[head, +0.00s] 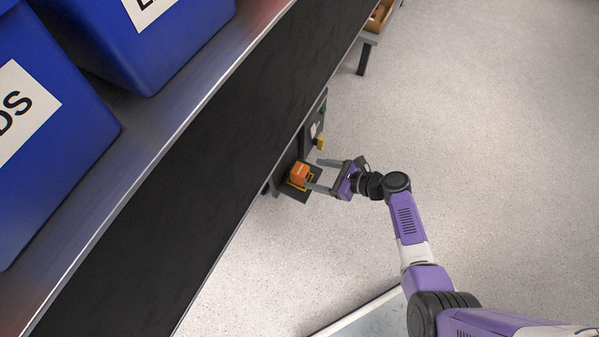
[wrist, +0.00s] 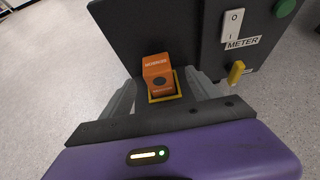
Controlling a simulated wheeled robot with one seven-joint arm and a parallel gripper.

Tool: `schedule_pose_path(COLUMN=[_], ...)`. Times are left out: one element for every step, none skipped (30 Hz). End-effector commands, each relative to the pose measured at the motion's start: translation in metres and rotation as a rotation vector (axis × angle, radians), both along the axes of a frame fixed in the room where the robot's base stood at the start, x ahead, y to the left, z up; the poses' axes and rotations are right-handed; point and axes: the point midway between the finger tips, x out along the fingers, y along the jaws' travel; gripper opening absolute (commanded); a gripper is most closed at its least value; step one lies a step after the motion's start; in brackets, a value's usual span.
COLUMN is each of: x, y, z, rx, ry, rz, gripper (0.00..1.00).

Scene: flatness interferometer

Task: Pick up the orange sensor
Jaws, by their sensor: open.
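The orange sensor (head: 300,173) is a small box with a dark round spot on its face. It sits in a yellow-edged seat on a dark ledge (head: 296,194) of the machine. In the wrist view the sensor (wrist: 158,76) stands upright between the fingers, in the yellow frame (wrist: 164,98). My gripper (head: 314,175) is open, its two grey fingers reaching toward the sensor from the right in the head view. In the wrist view the fingers of my gripper (wrist: 160,97) lie on either side of the sensor, and the gripper body hides the front of the ledge.
The dark machine panel (wrist: 205,40) carries a white switch (wrist: 233,25) labelled METER, a green button (wrist: 284,8) and a yellow tab (wrist: 236,72), close to the right finger. A long bench with blue bins (head: 150,40) stands left. The pale floor (head: 500,130) at right is clear.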

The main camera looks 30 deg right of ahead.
Motion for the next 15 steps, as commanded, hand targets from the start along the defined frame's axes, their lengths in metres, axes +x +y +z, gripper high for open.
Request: schedule_pose_path(x=[0.004,0.007,0.010,0.012,0.013,0.015,0.016,0.016,0.019,0.021,0.023,0.026,0.029,0.032,0.036], y=[0.003,0.005,0.007,0.009,0.010,0.011,0.012,0.014,0.016,0.018,0.020,0.023,0.026,0.029,0.032], z=[-0.006,-0.007,-0.009,-0.010,-0.011,-0.012,-0.013,-0.014,-0.016,-0.018,-0.020,-0.024,-0.026,-0.028,-0.031], rx=[-0.001,-0.001,-0.002,-0.002,-0.003,-0.003,-0.003,-0.003,-0.004,-0.004,-0.005,-0.004,-0.005,-0.005,-0.005], ry=[0.000,-0.001,-0.002,-0.002,-0.002,-0.001,-0.001,-0.001,-0.002,-0.002,-0.002,-0.002,-0.002,-0.002,-0.003], rz=[0.003,0.003,0.004,0.003,0.002,0.003,0.003,0.003,0.003,0.003,0.003,0.004,0.005,0.005,0.004], gripper=[0.71,0.71,0.71,0.71,0.71,0.71,0.71,0.71,0.71,0.71,0.71,0.71,0.71,0.71,0.71])
